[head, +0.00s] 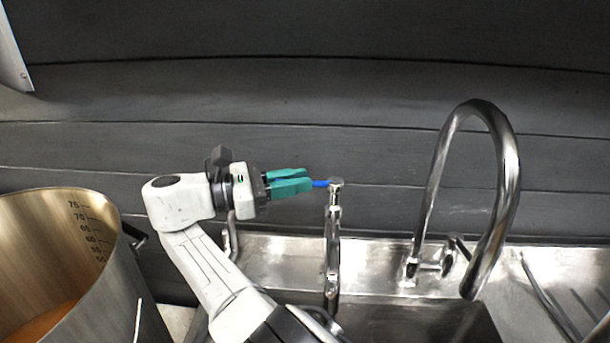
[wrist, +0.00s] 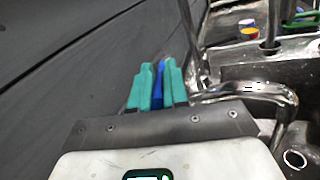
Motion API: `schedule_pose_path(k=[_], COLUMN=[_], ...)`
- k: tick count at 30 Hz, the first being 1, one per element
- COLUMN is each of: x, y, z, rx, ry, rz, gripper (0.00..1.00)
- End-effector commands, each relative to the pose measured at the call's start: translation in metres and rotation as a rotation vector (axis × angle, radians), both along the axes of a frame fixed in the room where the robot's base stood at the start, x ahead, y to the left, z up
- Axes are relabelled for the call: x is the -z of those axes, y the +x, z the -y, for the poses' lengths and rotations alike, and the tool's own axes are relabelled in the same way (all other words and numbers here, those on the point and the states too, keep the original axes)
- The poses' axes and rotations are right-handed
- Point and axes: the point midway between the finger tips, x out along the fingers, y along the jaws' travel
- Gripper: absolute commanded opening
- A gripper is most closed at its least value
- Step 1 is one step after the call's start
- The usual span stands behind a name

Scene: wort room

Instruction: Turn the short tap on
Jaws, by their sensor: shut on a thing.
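The short tap (head: 333,235) is a chrome upright pipe at the sink's back edge in the head view, with a blue lever (head: 320,184) at its top pointing left. My gripper (head: 308,181), with teal fingers, reaches in from the left and is shut on the blue lever. In the wrist view the blue lever (wrist: 157,88) shows between the two teal fingertips (wrist: 158,70). The chrome spout (wrist: 255,92) of the short tap curves to the right there. I see no water running; the spout's outlet is hard to make out.
A tall gooseneck tap (head: 511,165) stands to the right on the steel sink (head: 380,258). A large steel pot (head: 112,275) with level marks and orange liquid stands at the left. The dark panelled wall (head: 300,100) is close behind my gripper.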

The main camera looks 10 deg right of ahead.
Motion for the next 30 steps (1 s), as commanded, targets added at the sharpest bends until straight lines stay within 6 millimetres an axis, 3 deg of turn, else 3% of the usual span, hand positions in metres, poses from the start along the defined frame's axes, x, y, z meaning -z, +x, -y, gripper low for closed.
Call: schedule_pose_path(k=[9, 10, 18, 26, 30], x=[0.001, 0.001, 0.001, -0.001, -0.014], y=[0.000, 0.000, 0.000, 0.000, 0.000], z=[0.000, 0.000, 0.000, 0.000, 0.000], rx=[0.001, 0.001, 0.001, 0.001, 0.001], ry=[0.003, 0.003, 0.002, 0.001, 0.002], rz=[-0.003, -0.003, -0.001, 0.000, 0.002], gripper=[0.00, 0.16, 0.40, 0.40, 0.40])
